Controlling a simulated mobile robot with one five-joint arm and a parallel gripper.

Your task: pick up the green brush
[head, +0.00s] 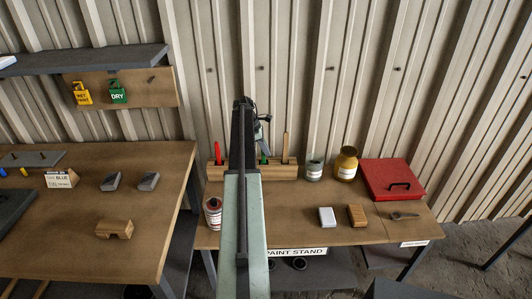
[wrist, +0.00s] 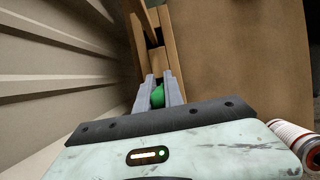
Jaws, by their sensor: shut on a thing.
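The green brush (wrist: 157,97) shows as a rounded green end between the two grey fingers of my gripper (wrist: 158,88) in the wrist view. My gripper is shut on it. In the head view a small green part of the brush (head: 264,159) shows just right of my arm, at the wooden rack (head: 283,173). My arm hides most of the brush and the middle of the rack there. I cannot tell whether the brush's lower end is still inside the rack.
A red-handled brush (head: 217,153) and a wooden-handled one (head: 285,147) stand in the rack. A striped can (head: 213,214) stands at the front left.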

